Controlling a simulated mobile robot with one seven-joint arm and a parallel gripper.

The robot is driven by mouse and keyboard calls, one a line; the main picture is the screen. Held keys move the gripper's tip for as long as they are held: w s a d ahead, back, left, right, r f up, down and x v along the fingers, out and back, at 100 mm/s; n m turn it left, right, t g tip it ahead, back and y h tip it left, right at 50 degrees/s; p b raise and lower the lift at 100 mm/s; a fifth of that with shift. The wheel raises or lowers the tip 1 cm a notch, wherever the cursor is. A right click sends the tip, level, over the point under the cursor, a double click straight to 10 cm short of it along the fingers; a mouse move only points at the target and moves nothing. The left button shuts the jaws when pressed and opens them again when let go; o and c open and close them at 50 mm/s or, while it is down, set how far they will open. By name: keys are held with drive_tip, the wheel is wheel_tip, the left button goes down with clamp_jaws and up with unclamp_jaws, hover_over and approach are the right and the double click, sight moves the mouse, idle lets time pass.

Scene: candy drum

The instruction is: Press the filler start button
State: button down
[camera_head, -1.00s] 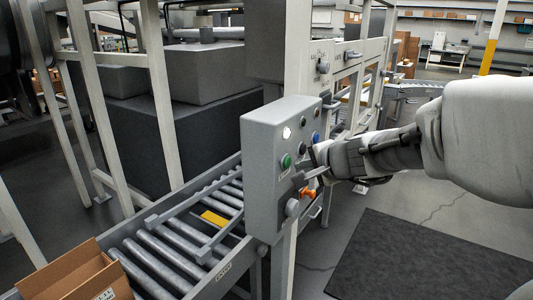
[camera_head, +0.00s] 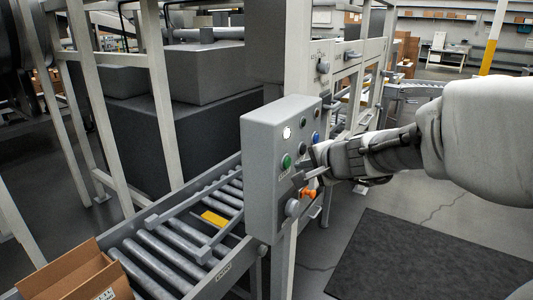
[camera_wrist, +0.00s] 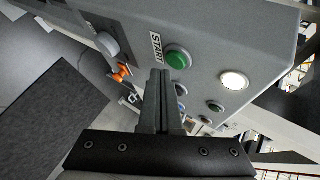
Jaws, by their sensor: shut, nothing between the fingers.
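The green start button (camera_head: 287,161) sits on the face of the grey control box (camera_head: 262,190). It also shows in the wrist view (camera_wrist: 178,57), beside a "START" label (camera_wrist: 157,46). My gripper (camera_head: 304,178) is in front of the panel, just right of and below the button in the head view. In the wrist view my shut, empty fingers (camera_wrist: 160,73) end close beside the button's edge. I cannot tell whether they touch it; the button's face is mostly visible.
A lit white lamp (camera_wrist: 234,80) and other buttons share the panel. A grey knob (camera_head: 292,207) and an orange part (camera_head: 308,193) are lower down. A roller conveyor (camera_head: 165,255) with an open carton (camera_head: 60,275) lies left. A dark mat (camera_head: 430,260) covers floor at right.

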drive_tip(key=shift+w+a, duration=0.25)
drive_tip(key=shift+a, duration=0.1)
